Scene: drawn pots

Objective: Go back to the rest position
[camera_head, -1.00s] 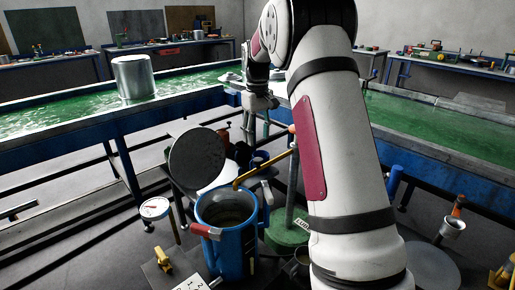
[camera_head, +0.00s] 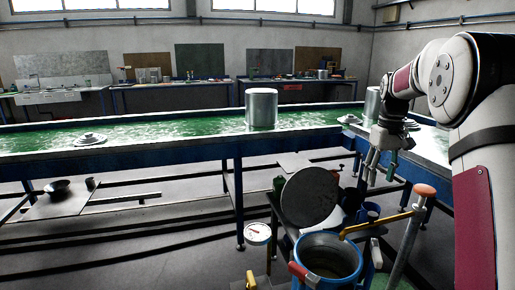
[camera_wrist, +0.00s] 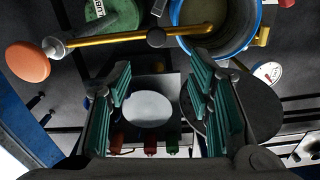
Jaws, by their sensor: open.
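My gripper (camera_head: 378,165) hangs fingers down at the right of the head view, over the near edge of the green-topped bench (camera_head: 190,143). In the wrist view my gripper (camera_wrist: 160,80) shows its green-padded fingers spread apart with nothing between them. A silver pot (camera_head: 262,109) stands upright on the bench, left of my gripper. A second silver pot (camera_head: 371,104) stands behind my arm, partly hidden. Flat metal lids (camera_head: 90,139) lie on the bench top.
Below my gripper stand a blue open vessel (camera_head: 327,262), a dark round plate (camera_head: 310,197), a yellow lever (camera_head: 376,226) and a post with an orange knob (camera_head: 424,190). A dial gauge (camera_head: 258,233) stands left of the vessel.

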